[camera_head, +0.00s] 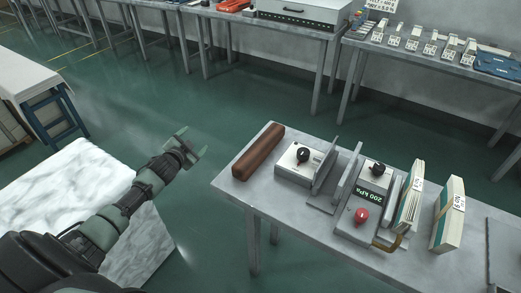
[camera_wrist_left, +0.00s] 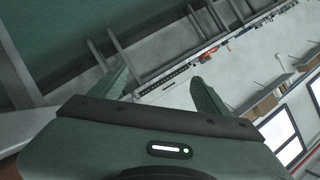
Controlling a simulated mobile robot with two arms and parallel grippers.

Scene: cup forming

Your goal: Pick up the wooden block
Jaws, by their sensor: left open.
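The wooden block (camera_head: 258,151) is a long reddish-brown bar. It lies at the left end of the grey metal table (camera_head: 232,191) in the head view. My left gripper (camera_head: 190,143) is open and empty, in the air to the left of the block and apart from it. In the left wrist view its two green fingers (camera_wrist_left: 158,88) are spread with nothing between them. The block cannot be made out clearly in the wrist view. My right gripper does not show.
Right of the block stand a control box (camera_head: 297,165) with a black knob, upright metal plates (camera_head: 346,172), a 200 kPa unit (camera_head: 361,213) with a red knob, and books (camera_head: 448,215). A white marbled surface (camera_head: 85,175) lies at left. Back benches (camera_head: 290,27) line the wall.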

